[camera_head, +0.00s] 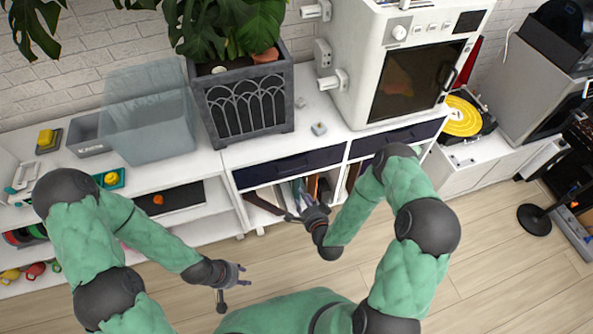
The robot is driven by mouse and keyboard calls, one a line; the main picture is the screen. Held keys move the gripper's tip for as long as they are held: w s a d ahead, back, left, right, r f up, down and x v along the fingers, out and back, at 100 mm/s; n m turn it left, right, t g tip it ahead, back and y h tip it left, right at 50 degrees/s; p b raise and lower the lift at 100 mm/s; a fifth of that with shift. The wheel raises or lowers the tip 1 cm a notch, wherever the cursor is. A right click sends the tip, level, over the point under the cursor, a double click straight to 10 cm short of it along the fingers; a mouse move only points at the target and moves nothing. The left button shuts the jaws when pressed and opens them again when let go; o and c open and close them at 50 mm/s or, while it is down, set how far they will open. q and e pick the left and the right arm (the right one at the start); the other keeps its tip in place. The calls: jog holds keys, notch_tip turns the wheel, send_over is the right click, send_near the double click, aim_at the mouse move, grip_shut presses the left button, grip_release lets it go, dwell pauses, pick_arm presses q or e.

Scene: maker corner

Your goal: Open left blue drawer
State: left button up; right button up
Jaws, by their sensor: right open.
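The left blue drawer (289,167) is a dark navy front in the white cabinet, below the planter. It looks shut, with a dark handle strip along its face. The right blue drawer (399,138) beside it also looks shut and is partly covered by my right arm. My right gripper (296,204) is open and empty, just in front of and below the left drawer's front, near the shelf opening. Whether it touches anything is unclear. My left gripper (234,291) looks open and empty, over the floor, further left and away from the cabinet.
A planter (246,98) and a white oven-like machine (405,70) stand on the cabinet top. Books (316,186) stand in the open shelf under the drawers. A clear bin (150,120) sits on the lower left shelf unit. A turntable (463,117) is at right.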

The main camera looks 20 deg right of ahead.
jog(key=w+m+t+b, duration=0.1)
jog(key=w+b, duration=0.1)
jog(key=w, duration=0.9)
jog(key=shift+d+m, duration=0.25)
jog(key=shift+m, duration=0.05)
jog(key=shift+s, duration=0.1)
grip_shut()
